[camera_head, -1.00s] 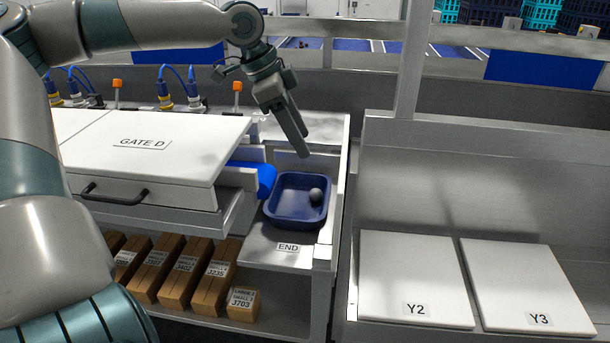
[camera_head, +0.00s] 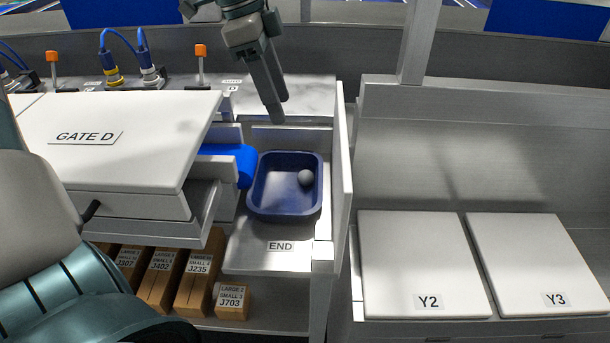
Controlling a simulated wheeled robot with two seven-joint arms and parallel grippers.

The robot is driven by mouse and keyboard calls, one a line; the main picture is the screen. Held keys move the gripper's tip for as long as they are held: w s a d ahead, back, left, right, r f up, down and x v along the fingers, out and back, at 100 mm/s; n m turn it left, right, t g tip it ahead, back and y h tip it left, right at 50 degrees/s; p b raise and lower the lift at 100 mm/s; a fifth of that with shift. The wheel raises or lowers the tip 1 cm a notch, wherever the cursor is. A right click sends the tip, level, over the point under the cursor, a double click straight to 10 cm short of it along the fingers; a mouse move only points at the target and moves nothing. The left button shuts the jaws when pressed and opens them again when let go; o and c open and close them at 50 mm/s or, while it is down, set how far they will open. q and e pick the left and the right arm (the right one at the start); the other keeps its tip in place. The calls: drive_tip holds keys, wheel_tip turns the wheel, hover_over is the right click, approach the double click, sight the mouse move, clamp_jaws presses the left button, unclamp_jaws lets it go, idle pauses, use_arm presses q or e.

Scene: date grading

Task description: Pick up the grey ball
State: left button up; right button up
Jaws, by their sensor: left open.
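The grey ball (camera_head: 306,178) lies inside a dark blue tray (camera_head: 285,213), toward the tray's right side. The tray sits on a metal shelf marked END, at the end of the Gate D unit. My left gripper (camera_head: 276,112) points down above and behind the tray, up and left of the ball in the picture. It is open and empty, apart from the ball; its two fingers overlap from this angle. My right gripper is not in view.
The white Gate D cover (camera_head: 120,155) stands left of the tray, beside a blue roller (camera_head: 246,165). An upright metal side wall (camera_head: 342,165) rises right of the tray. White panels Y2 (camera_head: 415,260) and Y3 (camera_head: 535,260) lie farther right. Cardboard boxes (camera_head: 196,280) stand below.

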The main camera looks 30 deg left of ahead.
use_arm(q)
drive_tip(key=p, duration=0.2)
hover_over(304, 171)
drive_tip(key=a, duration=0.2)
drive_tip(key=f, duration=1.1)
drive_tip(key=shift+s+d, duration=0.1)
drive_tip(key=shift+s, duration=0.25)
drive_tip(key=shift+d+f, duration=0.15)
drive_tip(key=shift+f, duration=0.3)
drive_tip(key=shift+f, duration=0.1)
